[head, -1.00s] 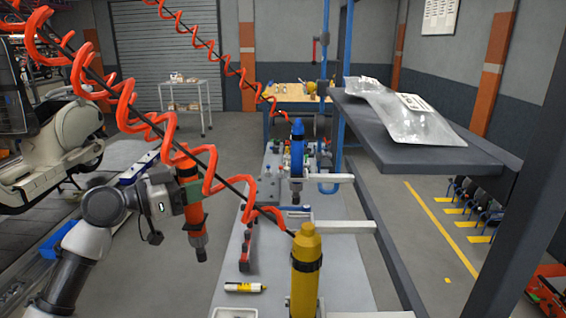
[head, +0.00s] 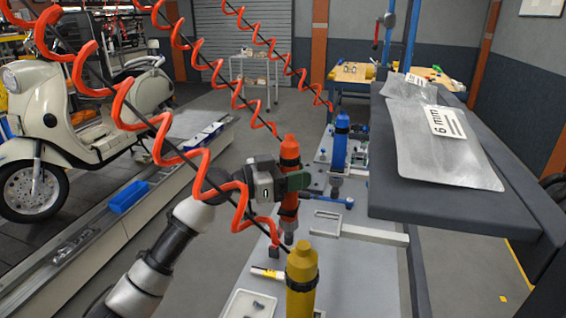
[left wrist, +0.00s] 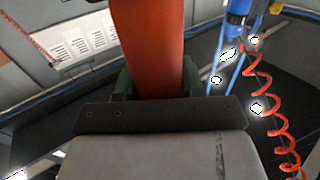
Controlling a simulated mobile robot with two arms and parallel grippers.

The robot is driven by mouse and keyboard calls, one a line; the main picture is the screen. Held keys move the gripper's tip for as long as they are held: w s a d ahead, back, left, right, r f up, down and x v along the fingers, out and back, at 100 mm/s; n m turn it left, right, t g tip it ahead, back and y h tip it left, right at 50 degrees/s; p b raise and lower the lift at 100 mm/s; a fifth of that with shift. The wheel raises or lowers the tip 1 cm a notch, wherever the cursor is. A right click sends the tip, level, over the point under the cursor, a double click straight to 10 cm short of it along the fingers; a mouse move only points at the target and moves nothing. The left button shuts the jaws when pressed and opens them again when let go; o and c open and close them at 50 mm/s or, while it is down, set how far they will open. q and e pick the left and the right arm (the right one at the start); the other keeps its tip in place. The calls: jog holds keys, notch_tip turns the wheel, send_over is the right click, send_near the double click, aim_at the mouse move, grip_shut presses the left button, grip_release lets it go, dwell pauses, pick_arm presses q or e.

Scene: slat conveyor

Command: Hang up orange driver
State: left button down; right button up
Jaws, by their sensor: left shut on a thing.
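The orange driver (head: 289,148) hangs upright in my left gripper (head: 291,182), which is shut around its body. They are at the bench, between the blue driver (head: 340,150) behind and the yellow driver (head: 302,282) in front. A grey bracket arm (head: 375,235) with a slotted end (head: 326,214) stands just right of the orange driver's lower part and looks empty. Whether the two touch I cannot tell. In the left wrist view the orange driver (left wrist: 148,45) fills the jaws (left wrist: 155,84), and the blue driver (left wrist: 239,12) shows at upper right. My right gripper is out of view.
Red coiled hoses (head: 150,125) cross in front of my left arm. A dark shelf (head: 400,200) with metal sheets (head: 445,155) overhangs the bench's right side.

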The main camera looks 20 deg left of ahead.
pick_arm(q)
jog(key=d+p, duration=0.1)
jog(key=d, duration=0.7)
jog(key=shift+f, duration=0.15)
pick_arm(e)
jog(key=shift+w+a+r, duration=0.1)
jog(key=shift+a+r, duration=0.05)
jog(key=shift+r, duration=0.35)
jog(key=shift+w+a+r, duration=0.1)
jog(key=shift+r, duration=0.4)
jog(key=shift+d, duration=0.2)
pick_arm(q)
jog(key=shift+s+a, duration=0.1)
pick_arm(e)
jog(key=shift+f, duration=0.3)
pick_arm(q)
jog(key=shift+f+b, duration=0.3)
jog(key=shift+b, duration=0.2)
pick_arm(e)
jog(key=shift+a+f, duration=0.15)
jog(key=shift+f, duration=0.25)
pick_arm(q)
jog(key=shift+f+b, duration=0.4)
jog(key=shift+b, duration=0.2)
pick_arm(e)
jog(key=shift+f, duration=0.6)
